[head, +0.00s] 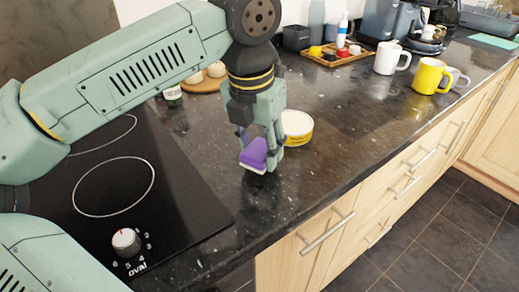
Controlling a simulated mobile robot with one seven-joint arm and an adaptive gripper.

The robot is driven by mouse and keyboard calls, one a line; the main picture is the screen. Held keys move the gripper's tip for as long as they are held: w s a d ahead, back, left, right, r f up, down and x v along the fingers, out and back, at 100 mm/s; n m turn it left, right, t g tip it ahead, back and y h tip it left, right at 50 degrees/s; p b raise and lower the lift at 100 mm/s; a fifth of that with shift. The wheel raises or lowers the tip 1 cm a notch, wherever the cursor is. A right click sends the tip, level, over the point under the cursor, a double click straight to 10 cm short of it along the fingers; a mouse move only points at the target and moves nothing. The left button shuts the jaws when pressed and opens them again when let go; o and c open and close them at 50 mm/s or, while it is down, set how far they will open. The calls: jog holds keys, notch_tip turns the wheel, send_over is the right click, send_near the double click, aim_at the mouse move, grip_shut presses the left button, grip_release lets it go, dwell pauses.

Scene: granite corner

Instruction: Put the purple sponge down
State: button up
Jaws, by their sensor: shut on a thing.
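The purple sponge (256,153) has a white lower face and sits between the fingers of my gripper (262,147). My gripper points down and is shut on the sponge. The sponge is low over the dark granite worktop (338,150), to the right of the black hob. I cannot tell whether its underside touches the worktop. Part of the sponge is hidden by the fingers.
A white and yellow tub (297,126) stands just behind and right of my gripper. The hob (150,200) lies to the left. A white mug (391,58), a yellow mug (430,76) and a wooden tray (333,63) stand farther back. The worktop front right of the sponge is clear.

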aim_at(254, 155)
jog(key=shift+f, duration=0.9)
jog(key=shift+f, duration=0.1)
jog(key=shift+f, duration=0.15)
jog(key=o, duration=1.1)
notch_tip(254, 155, up, 12)
jog(key=s+a, duration=0.1)
jog(key=shift+s+r+b, duration=0.2)
jog(key=shift+s+b, duration=0.1)
